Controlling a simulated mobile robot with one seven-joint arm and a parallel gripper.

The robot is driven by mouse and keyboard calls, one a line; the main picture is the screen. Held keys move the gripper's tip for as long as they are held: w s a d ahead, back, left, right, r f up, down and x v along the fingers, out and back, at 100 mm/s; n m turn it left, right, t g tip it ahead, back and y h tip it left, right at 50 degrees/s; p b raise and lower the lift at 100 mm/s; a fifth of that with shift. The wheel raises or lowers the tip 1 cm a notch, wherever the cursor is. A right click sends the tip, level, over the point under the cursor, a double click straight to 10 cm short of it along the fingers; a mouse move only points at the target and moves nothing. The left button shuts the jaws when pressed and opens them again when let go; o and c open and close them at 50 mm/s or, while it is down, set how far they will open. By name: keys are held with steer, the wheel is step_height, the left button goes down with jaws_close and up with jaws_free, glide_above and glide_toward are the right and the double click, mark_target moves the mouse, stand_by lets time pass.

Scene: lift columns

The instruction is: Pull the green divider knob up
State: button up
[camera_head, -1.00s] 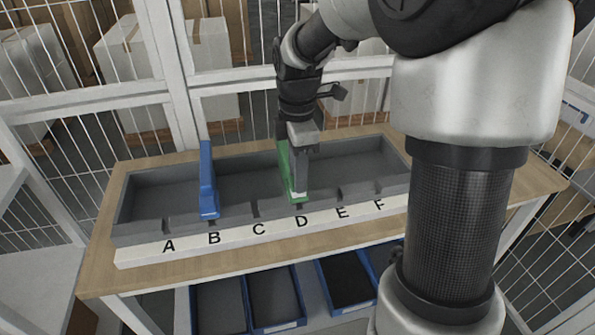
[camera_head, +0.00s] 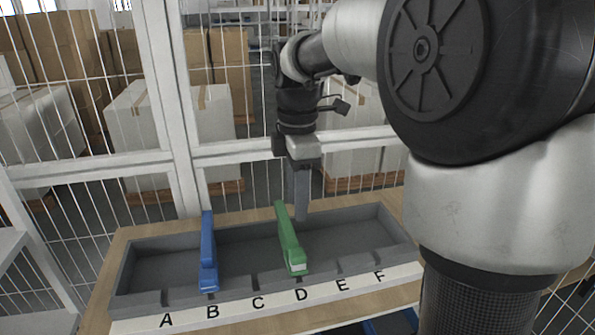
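The green divider (camera_head: 289,241) stands across the grey tray (camera_head: 360,225) at the slot by letter D, with its knob end at the front, nearest the label strip. It looks seated in the tray, much like the blue one. My gripper (camera_head: 301,214) points down just right of the green divider's rear part, apart from the front knob. Its fingers look like a single grey bar from here, so their opening is hidden. Nothing shows held in them.
A blue divider (camera_head: 208,254) stands in the tray at slot B. The white strip (camera_head: 240,312) lettered A to F runs along the front. A wire fence (camera_head: 90,170) with boxes beyond stands behind the table. My arm hides the right side.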

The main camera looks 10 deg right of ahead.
step_height(320, 180, up, 5)
steer(key=shift+f+p, duration=0.1)
steer(key=shift+p, duration=0.2)
steer(key=s+r+m+t+p, duration=0.2)
steer(key=s+m+p, duration=0.3)
steer(key=s+m, duration=0.4)
steer(key=s+r+m+t+p, duration=0.3)
steer(key=s+r+m+p, duration=0.2)
steer(key=s+m, duration=0.4)
steer(key=shift+t+p, duration=0.3)
steer(key=shift+s+d, duration=0.1)
